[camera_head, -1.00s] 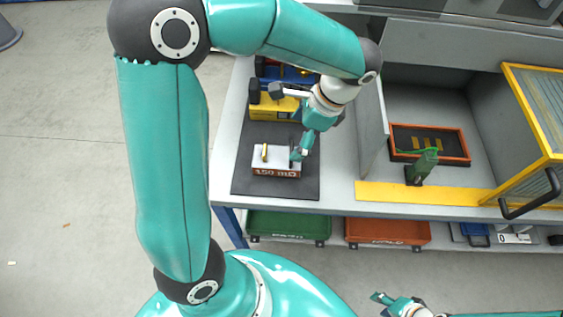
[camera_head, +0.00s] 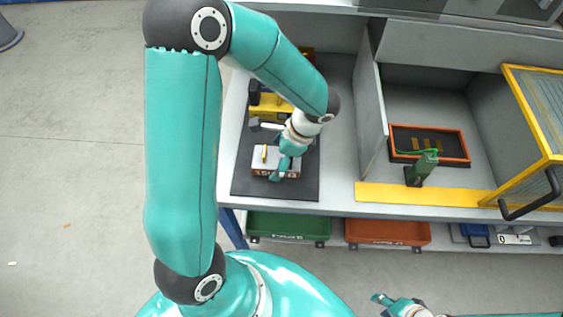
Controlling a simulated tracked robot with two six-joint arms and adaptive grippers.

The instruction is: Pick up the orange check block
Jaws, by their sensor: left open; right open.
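A small block (camera_head: 258,161) with a pale top, a reddish-orange front with white lettering and a yellow upright piece lies on the dark mat (camera_head: 250,188) on the bench. I take it for the orange check block. My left gripper (camera_head: 279,172) is over the right part of the block, open, and hides part of its top and front lettering. I cannot tell whether the fingers touch it. My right gripper (camera_head: 382,304) is open and empty at the bottom of the head view, in front of the bench and far from the block.
A yellow device (camera_head: 262,108) stands behind the block. A grey partition (camera_head: 371,110) rises to the right of the mat. Beyond it are an orange-rimmed tray (camera_head: 465,150), a green device (camera_head: 421,169) and a yellow-framed door (camera_head: 530,110). Green (camera_head: 288,227) and orange (camera_head: 388,234) bins sit below.

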